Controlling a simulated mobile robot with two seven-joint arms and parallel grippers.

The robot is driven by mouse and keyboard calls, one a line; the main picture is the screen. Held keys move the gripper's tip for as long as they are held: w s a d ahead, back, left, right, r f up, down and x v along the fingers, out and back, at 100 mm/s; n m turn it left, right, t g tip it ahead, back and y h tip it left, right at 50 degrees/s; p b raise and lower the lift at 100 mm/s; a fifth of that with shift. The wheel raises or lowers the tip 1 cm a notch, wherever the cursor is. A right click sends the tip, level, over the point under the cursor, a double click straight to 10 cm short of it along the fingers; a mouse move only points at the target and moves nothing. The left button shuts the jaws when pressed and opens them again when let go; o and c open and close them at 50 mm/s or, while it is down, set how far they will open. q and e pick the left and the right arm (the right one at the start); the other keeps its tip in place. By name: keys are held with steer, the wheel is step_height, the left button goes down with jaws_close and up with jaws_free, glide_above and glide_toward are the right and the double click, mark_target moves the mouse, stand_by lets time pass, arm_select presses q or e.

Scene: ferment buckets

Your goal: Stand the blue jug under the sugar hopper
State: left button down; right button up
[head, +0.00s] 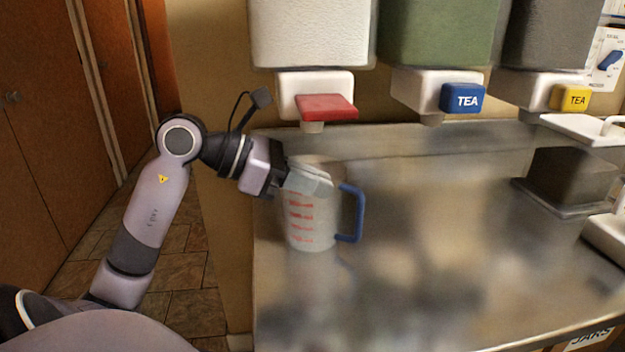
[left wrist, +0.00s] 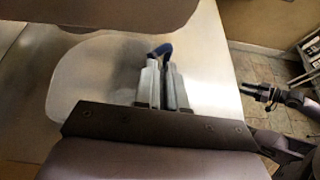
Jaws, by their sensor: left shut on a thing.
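The blue jug (head: 312,222) is a clear measuring jug with red marks and a blue handle (head: 358,212) on its right. It looks upright on the metal counter; I cannot tell whether its base touches. My left gripper (head: 314,182) is shut on the jug at its upper part, hiding some of the rim. In the left wrist view, the closed fingers (left wrist: 163,80) lie over the pale jug (left wrist: 92,75), with the blue handle beyond. The white hopper (head: 310,35) with a red tap lever (head: 327,107) hangs above the jug in the picture. No sugar label is readable.
A green hopper (head: 437,30) and a dark grey hopper (head: 548,35) hang to the right, with blue and yellow TEA levers. A dark block (head: 570,175) stands on the counter's right. The counter's middle (head: 430,240) is clear. Wooden doors (head: 50,120) are at left.

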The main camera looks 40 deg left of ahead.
arm_select(q)
steer(key=c, duration=1.6)
jaws_free()
steer(key=shift+f, duration=0.2)
steer(key=shift+c, duration=0.2)
steer(key=o, duration=0.4)
steer(key=shift+o, duration=0.2)
steer(key=shift+r, duration=0.15)
steer(key=shift+r, duration=0.2)
steer(key=b+v, duration=0.1)
steer(key=v, duration=1.1)
steer(key=shift+b, duration=0.3)
